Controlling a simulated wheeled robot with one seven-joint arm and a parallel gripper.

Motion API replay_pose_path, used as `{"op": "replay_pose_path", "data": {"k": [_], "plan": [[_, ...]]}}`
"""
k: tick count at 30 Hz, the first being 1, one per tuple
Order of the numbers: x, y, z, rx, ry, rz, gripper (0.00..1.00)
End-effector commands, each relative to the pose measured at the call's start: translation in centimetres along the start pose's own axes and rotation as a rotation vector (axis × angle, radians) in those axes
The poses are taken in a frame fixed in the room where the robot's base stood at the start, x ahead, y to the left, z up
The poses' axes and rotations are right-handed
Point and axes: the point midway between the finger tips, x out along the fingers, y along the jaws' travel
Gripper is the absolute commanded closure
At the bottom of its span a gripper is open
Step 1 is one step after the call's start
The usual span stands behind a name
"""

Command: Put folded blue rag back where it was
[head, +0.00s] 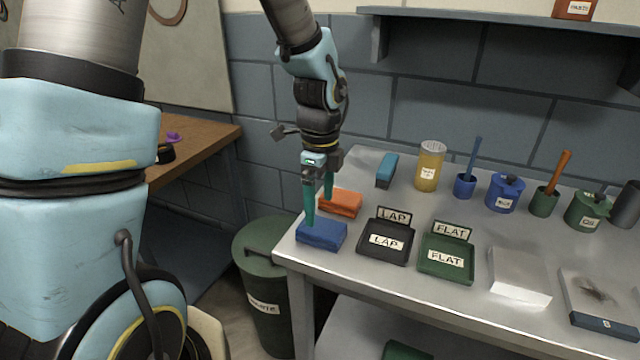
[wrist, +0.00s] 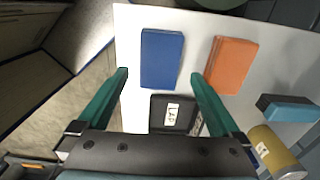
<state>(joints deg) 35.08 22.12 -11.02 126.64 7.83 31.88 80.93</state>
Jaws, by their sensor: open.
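The folded blue rag (head: 322,235) lies flat at the front left corner of the grey metal table. An orange folded rag (head: 341,203) lies just behind it. My gripper (head: 318,205) is open, its teal fingers pointing down above the two rags. In the wrist view the blue rag (wrist: 161,58) lies ahead and between the lines of the fingers, and the orange rag (wrist: 231,64) is to its right. The open gripper (wrist: 158,75) has nothing between its fingers. Whether the left fingertip touches the blue rag in the head view, I cannot tell.
A black LAP tray (head: 372,256) and a green FLAT tray (head: 437,272) stand right of the blue rag. A blue-topped block (head: 386,171), a yellow jar (head: 429,168) and several pots stand behind. A green bin (head: 262,310) stands on the floor left of the table (head: 400,283).

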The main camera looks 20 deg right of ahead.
Motion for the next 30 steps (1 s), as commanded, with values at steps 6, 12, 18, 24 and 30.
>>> {"op": "replay_pose_path", "data": {"k": [6,12,18,24,30], "plan": [[-3.8,-0.1,0.0,-0.001,-0.001,-0.004,0.00],[-5.4,0.0,0.0,0.000,0.000,0.000,0.00],[-5.5,0.2,0.5,-0.034,0.000,0.000,0.00],[-5.2,2.8,6.2,-0.507,-0.002,-0.029,0.00],[-4.5,8.9,13.9,-1.330,0.019,-0.085,0.00]]}}
